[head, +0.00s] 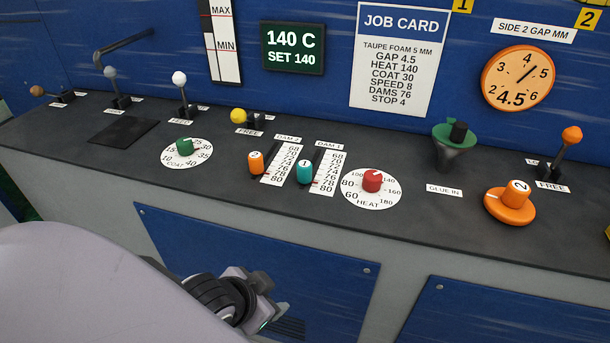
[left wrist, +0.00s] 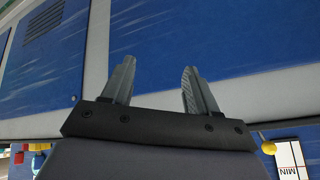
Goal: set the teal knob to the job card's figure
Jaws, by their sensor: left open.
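The teal knob (head: 305,171), marked 1, stands on the DAM 1 slider beside its white scale (head: 325,172), which runs from 68 at the back to 80 at the front. The knob sits towards the front, high-number end; its exact reading is too small to tell. The job card (head: 395,60) on the back wall reads DAMS 76. My left gripper (head: 262,300) is below and in front of the console edge, away from the knob. In the left wrist view, its two fingers (left wrist: 156,80) are apart with nothing between them. My right gripper is not in view.
An orange knob (head: 256,162) marked 2 stands close left of the teal one, on DAM 2. The red HEAT knob (head: 372,181) is close right. The green COAT knob (head: 185,146) is farther left. Blue panels (head: 330,270) face the console's front below its edge.

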